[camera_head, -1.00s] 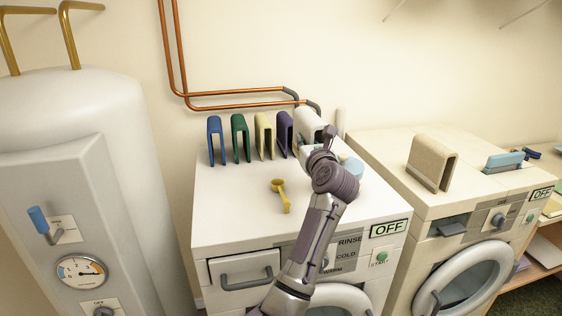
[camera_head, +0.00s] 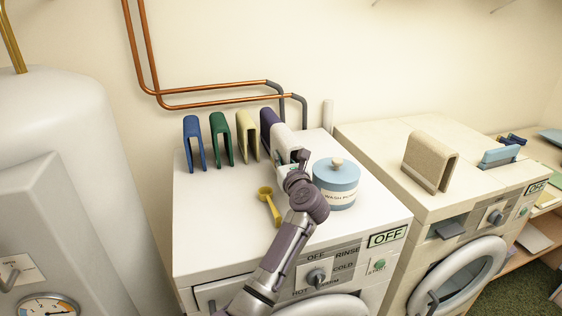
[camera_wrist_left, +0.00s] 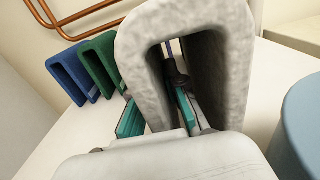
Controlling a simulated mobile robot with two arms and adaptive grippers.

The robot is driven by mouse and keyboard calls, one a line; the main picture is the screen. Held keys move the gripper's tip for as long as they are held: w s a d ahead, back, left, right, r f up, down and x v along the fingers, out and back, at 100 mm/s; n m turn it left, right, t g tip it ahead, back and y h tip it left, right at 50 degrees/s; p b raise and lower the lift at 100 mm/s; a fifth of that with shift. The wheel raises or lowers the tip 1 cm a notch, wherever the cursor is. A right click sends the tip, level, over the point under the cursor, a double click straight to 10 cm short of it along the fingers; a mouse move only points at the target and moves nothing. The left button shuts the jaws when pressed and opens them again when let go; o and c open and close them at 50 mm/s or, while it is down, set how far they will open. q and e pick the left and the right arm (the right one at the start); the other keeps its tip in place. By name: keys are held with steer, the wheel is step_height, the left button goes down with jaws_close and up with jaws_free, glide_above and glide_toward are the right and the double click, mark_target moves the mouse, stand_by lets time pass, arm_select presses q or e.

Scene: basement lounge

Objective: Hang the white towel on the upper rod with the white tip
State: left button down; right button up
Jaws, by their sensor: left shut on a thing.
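The white towel (camera_head: 284,143) is a folded, arch-shaped piece at the back of the left washing machine's top, close beside the purple towel (camera_head: 267,122). My left gripper (camera_head: 301,160) is at its near side. In the left wrist view the towel (camera_wrist_left: 195,25) fills the middle, and my left gripper (camera_wrist_left: 158,115) is shut with one leg of the towel between its teal pads. I cannot tell whether the towel touches the machine top. Thin rod ends (camera_head: 376,2) show at the top edge of the head view; no white tip can be made out. My right gripper is out of view.
Blue (camera_head: 193,142), green (camera_head: 220,138) and yellow (camera_head: 247,135) towels stand left of the purple one. A blue wash powder tub (camera_head: 336,186) and yellow scoop (camera_head: 268,203) are near my arm. Copper pipes (camera_head: 215,88) run behind. A beige towel (camera_head: 430,160) stands on the right machine.

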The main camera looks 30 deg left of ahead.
arm_select(q)
steer(key=shift+f, duration=1)
steer(key=c, duration=1.2)
jaws_free()
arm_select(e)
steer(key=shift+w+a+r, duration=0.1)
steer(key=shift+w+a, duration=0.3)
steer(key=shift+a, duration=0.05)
